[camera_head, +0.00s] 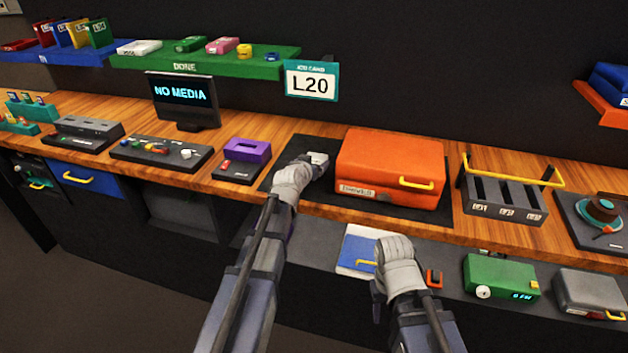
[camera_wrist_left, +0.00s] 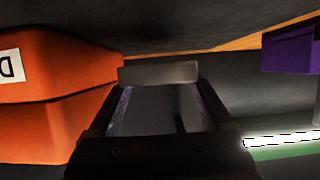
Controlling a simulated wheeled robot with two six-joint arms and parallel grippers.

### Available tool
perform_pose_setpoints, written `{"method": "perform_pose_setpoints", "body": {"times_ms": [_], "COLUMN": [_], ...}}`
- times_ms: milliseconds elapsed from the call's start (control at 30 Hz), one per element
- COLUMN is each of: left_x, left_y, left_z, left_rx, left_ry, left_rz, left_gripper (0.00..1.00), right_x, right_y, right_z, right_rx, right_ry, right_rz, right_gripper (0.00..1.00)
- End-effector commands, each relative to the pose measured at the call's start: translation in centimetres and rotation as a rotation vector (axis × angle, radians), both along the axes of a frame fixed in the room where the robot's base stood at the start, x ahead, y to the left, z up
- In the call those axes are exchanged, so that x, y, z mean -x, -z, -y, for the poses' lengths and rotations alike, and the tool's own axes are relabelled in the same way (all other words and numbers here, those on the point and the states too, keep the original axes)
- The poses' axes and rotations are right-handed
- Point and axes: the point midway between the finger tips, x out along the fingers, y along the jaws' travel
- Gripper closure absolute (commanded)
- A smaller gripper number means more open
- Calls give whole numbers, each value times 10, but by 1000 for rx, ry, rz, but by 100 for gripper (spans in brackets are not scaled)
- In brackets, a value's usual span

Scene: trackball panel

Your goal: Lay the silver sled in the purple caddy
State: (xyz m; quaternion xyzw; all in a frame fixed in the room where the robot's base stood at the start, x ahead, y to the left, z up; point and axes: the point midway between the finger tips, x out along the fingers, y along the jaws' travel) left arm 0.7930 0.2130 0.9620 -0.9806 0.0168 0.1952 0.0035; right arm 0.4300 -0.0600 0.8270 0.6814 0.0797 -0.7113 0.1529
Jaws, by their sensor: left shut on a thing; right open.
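The purple caddy (camera_head: 247,150) stands on a small dark base on the wooden counter, left of my left gripper; it also shows at the upper right of the left wrist view (camera_wrist_left: 288,50). My left gripper (camera_head: 310,161) is over the dark mat between the caddy and the orange case. It is shut on a small grey block, which I take for the silver sled (camera_wrist_left: 158,72), held across its fingertips. The block's underside is hidden, so I cannot tell whether it touches the mat. My right gripper (camera_head: 392,246) is open over the lower shelf, its fingers mostly hidden.
The orange case (camera_head: 388,165) stands close on the right of my left gripper. A grey slotted rack (camera_head: 503,196) is further right. A button panel (camera_head: 160,152) and a NO MEDIA screen (camera_head: 184,97) are left of the caddy. A green shelf (camera_head: 205,62) hangs behind.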

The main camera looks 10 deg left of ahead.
Motion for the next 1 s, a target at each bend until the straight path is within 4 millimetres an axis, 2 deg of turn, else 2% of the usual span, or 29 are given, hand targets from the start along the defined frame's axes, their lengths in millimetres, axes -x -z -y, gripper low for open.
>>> {"method": "perform_pose_setpoints", "body": {"times_ms": [167,500,900,933,1000], "left_x": [0,0,0,0,0], "left_y": [3,38,41,39,39], "left_z": [0,0,0,0,0], "left_rx": [0,0,0,0,0], "left_ry": [0,0,0,0,0], "left_rz": [1,1,1,0,0], "left_gripper": [79,79,79,12,4], "right_x": [0,0,0,0,0], "right_y": [3,39,41,39,39], "right_z": [0,0,0,0,0], "right_rx": [0,0,0,0,0], "right_ry": [0,0,0,0,0], "right_rz": [0,0,0,0,0], "right_gripper": [50,50,50,50,50]}}
